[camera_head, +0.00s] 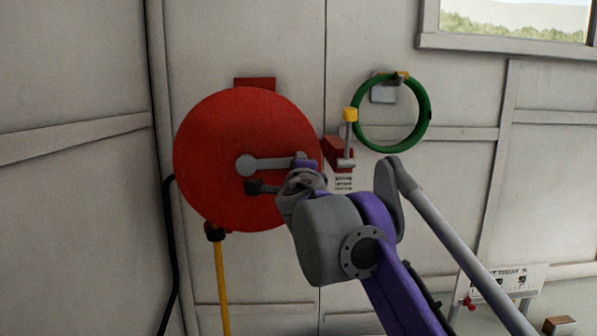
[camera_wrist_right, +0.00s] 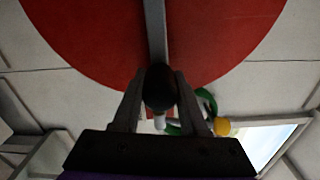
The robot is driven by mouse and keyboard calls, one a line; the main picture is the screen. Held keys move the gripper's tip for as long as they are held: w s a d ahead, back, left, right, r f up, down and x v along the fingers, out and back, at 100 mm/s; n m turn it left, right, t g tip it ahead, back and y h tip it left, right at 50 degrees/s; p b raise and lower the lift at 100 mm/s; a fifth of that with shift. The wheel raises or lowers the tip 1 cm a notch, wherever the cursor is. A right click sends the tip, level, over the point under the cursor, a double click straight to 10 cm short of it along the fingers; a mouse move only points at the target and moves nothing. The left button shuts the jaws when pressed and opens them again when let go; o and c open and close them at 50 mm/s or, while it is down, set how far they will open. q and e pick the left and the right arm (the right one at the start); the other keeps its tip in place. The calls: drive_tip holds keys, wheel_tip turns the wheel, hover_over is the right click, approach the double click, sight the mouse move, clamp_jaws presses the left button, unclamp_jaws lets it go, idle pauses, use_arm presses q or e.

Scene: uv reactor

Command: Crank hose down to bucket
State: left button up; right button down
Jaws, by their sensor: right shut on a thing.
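A large round red hose reel (camera_head: 225,130) is mounted on the wall, with a grey crank arm (camera_head: 268,164) pointing right from its hub. My right gripper (camera_head: 285,177) is in front of the reel's right half, at the outer end of the crank. In the right wrist view, the fingers of my right gripper (camera_wrist_right: 160,92) are shut on the dark crank knob (camera_wrist_right: 159,82), one on each side. A yellow hose (camera_head: 221,285) hangs straight down below the reel, under a dark fitting (camera_head: 214,232). Its lower end is out of view. No bucket and no left gripper show.
A green hose ring (camera_head: 427,112) hangs on the wall right of the reel. A red bracket with a yellow-tipped lever (camera_head: 350,130) sits between them. A black cable (camera_head: 171,250) runs down at the left. A small box (camera_head: 560,326) lies at the bottom right.

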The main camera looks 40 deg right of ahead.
drive_tip(key=shift+r, duration=0.2)
drive_tip(key=shift+c, duration=2.2)
unclamp_jaws()
drive_tip(key=shift+f, duration=0.1)
use_arm(q)
drive_tip(key=shift+s+f+b, duration=0.25)
drive_tip(key=shift+f+b, duration=0.3)
drive_tip(key=shift+f, duration=0.15)
drive_tip(key=shift+s+f+b, duration=0.25)
drive_tip(key=shift+f+b, duration=0.25)
drive_tip(key=shift+f, duration=0.2)
use_arm(e)
drive_tip(key=v, duration=1)
drive_tip(key=shift+s+a, duration=0.3)
